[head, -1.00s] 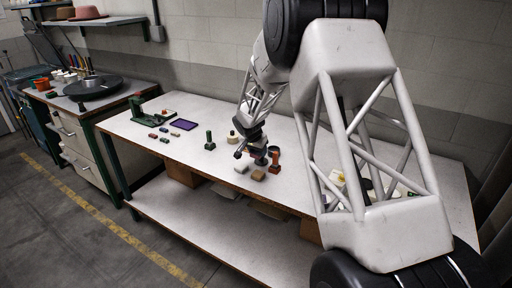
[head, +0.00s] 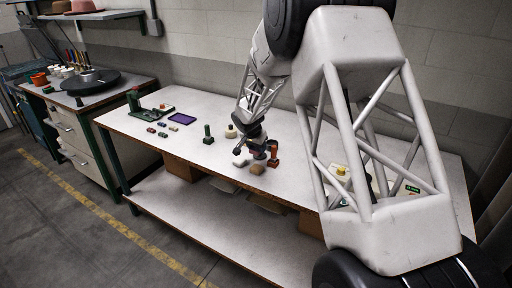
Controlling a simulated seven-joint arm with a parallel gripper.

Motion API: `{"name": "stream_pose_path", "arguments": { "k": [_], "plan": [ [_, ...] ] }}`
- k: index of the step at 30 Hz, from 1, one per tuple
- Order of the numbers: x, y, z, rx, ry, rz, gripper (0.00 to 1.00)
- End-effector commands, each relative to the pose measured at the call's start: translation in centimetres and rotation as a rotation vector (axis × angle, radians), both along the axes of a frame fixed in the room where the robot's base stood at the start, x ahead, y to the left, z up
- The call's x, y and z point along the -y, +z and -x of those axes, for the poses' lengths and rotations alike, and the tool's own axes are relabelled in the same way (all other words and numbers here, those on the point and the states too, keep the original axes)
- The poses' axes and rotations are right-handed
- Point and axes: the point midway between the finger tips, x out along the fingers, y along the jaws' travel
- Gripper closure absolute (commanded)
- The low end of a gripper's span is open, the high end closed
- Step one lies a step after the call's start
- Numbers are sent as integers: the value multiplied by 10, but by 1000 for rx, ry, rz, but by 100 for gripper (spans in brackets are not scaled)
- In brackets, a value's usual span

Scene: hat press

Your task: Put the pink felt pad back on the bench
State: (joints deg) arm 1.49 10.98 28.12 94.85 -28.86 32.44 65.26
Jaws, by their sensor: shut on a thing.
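My gripper (head: 262,152) is low over the front middle of the bench (head: 222,168), small and seen from far off. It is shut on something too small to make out. I cannot pick out the pink felt pad for certain; it may be between the jaws. A white block (head: 240,161) and a tan block (head: 256,169) are just in front of the gripper. An orange-brown upright piece (head: 273,156) stands close to its right.
A dark green upright piece (head: 208,134) stands left of the gripper. Farther left are several small coloured pieces (head: 162,134), a purple tray (head: 182,119) and a green device (head: 140,108). A yellow-topped item (head: 342,171) shows behind my arm. Bare bench lies left of the gripper.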

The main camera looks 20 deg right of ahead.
Motion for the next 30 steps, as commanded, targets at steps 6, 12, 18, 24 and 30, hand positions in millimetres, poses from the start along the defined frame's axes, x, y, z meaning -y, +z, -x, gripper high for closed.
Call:
{"name": "stream_pose_path", "arguments": {
  "k": [6, 12, 18, 24, 30],
  "plan": [
    [-7, 0, 4, 0, 21, 0, 72],
    [-31, 1, 19, -2, 90, -3, 72],
    [-66, 1, 44, -2, 199, -3, 72],
    [-97, -1, 69, 0, 305, -2, 72],
    [-113, -2, 84, -1, 364, -1, 72]
  ]
}}
